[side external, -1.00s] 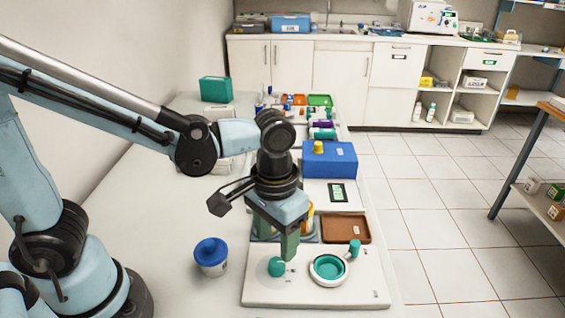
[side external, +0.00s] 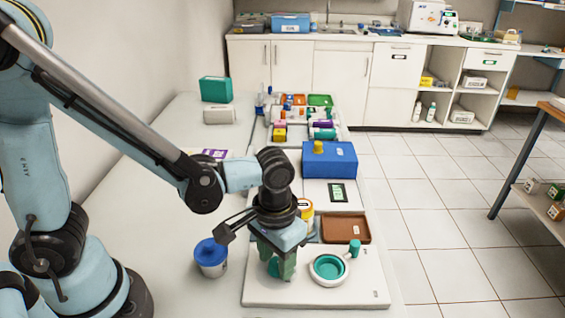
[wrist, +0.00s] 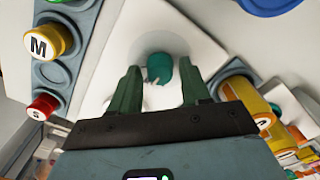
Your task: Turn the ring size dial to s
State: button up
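A small teal knob (side external: 273,267), which looks like the ring size dial, stands on the left part of a white board (side external: 340,292). My gripper (side external: 282,266) is low over the board, its green fingers at the knob and partly covering it. In the wrist view the knob (wrist: 161,68) shows between the two fingertips of my gripper (wrist: 159,72), with a gap on each side. The gripper is open and holds nothing. Size marks around the knob cannot be read.
A teal-ringed white dish (side external: 329,268) and teal post (side external: 353,248) are right of the knob. A blue-lidded jar (side external: 211,256) stands left of the board. Caps marked M (wrist: 45,42) and S (wrist: 43,106) sit in a grey tray (wrist: 60,50). A brown tray (side external: 345,229) lies behind.

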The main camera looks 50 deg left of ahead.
grip_shut()
jog(key=shift+m, duration=0.4)
jog(key=m, duration=0.3)
jog(key=shift+m, duration=2.3)
jog(key=shift+o, duration=1.2)
grip_release()
